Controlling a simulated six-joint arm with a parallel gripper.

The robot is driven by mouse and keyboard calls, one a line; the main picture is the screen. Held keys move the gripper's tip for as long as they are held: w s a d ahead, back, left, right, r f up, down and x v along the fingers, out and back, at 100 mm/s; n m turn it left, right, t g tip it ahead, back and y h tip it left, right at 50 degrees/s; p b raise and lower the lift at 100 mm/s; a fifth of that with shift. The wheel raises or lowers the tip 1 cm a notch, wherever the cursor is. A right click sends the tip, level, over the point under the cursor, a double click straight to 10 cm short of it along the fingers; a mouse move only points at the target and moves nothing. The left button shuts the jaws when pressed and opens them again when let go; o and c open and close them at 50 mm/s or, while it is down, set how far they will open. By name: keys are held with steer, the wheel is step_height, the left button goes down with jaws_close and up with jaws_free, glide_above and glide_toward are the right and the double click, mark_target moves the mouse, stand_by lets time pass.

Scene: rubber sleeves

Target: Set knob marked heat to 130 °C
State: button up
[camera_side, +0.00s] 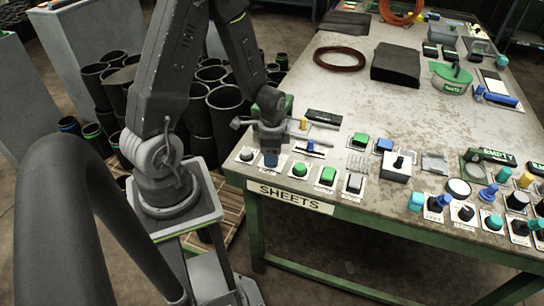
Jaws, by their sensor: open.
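My gripper (270,146) points down over the front left part of the bench, above the row of controls. The fingers are small and dark here, and the gripper is open. Several knobs stand along the front edge, but their small labels are too small to read, so I cannot tell which one is marked heat. No scale or 130 °C mark can be read.
A "SHEETS" label (290,198) is on the front edge. Black sleeves (226,105) stand left of the bench.

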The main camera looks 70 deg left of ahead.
steer(key=shift+f, duration=0.9)
steer(key=c, duration=0.9)
